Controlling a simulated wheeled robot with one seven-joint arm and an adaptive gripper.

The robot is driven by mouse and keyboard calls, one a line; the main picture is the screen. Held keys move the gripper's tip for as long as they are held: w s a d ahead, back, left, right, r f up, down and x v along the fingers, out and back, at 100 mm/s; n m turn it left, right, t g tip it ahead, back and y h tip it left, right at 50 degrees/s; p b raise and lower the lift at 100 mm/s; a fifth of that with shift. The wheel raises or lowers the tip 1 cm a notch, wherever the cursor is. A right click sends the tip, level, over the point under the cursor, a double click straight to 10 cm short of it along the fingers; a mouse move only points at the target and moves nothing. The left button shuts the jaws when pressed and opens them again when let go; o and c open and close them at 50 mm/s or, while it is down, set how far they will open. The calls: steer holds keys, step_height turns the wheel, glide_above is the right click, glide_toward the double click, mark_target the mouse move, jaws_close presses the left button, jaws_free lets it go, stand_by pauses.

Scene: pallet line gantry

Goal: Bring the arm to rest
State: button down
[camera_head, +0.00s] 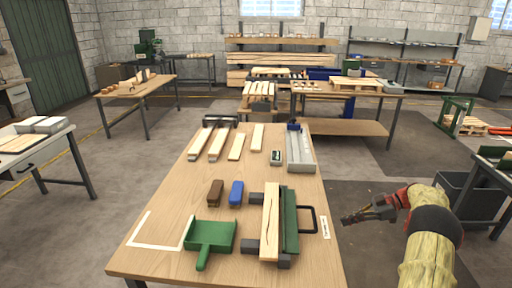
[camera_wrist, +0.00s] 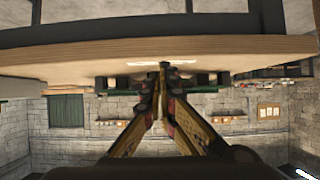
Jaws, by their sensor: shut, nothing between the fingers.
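My arm reaches in from the lower right of the head view, in a pale yellow cover with a black and red wrist. My gripper (camera_head: 348,219) is off the right edge of the workbench (camera_head: 175,225), pointing left towards it, apart from the things on the bench. Its fingers are shut and empty. In the wrist view my gripper (camera_wrist: 163,66) shows with its fingertips together, in front of a wooden tabletop edge (camera_wrist: 100,57); the picture looks upside down.
On the bench are a green dustpan (camera_head: 210,236), a brown block (camera_head: 215,192), a blue block (camera_head: 236,193), a board (camera_head: 270,222) in a clamp with a black handle, several wood strips (camera_head: 236,147) and a grey rail (camera_head: 300,150). A dark bin (camera_head: 468,195) stands right of my arm.

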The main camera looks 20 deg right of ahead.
steer(key=shift+m+g+h, duration=0.6)
steer(key=shift+m+h, duration=0.1)
steer(key=a+r, duration=0.1)
steer(key=a, duration=0.1)
steer(key=a+r, duration=0.2)
steer(key=w+a+r, duration=0.1)
steer(key=a+r, duration=0.1)
steer(key=shift+r, duration=0.2)
steer(key=s+a+r+m+g+h, duration=0.1)
steer(key=s+a+r+m+h, duration=0.15)
steer(key=a+r, duration=0.35)
steer(key=s+a+r+m+h, duration=0.1)
steer(key=s+a+r+m, duration=0.2)
steer(key=a, duration=0.6)
steer(key=s+a+r+m+g+h, duration=0.1)
steer(key=s+a+r+h, duration=0.1)
steer(key=s+a+r, duration=0.4)
steer(key=s+a+m+t+h, duration=0.2)
steer(key=s+a, duration=0.3)
steer(key=s, duration=0.4)
steer(key=s+a+f+m+t+h+p, duration=0.1)
steer(key=s+a, duration=0.4)
steer(key=s, duration=0.5)
steer(key=m+t+h, duration=0.1)
steer(key=m, duration=0.1)
steer(key=shift+s+a+f+m, duration=0.2)
steer(key=shift+a+f+m, duration=0.1)
steer(key=shift+a+m, duration=0.05)
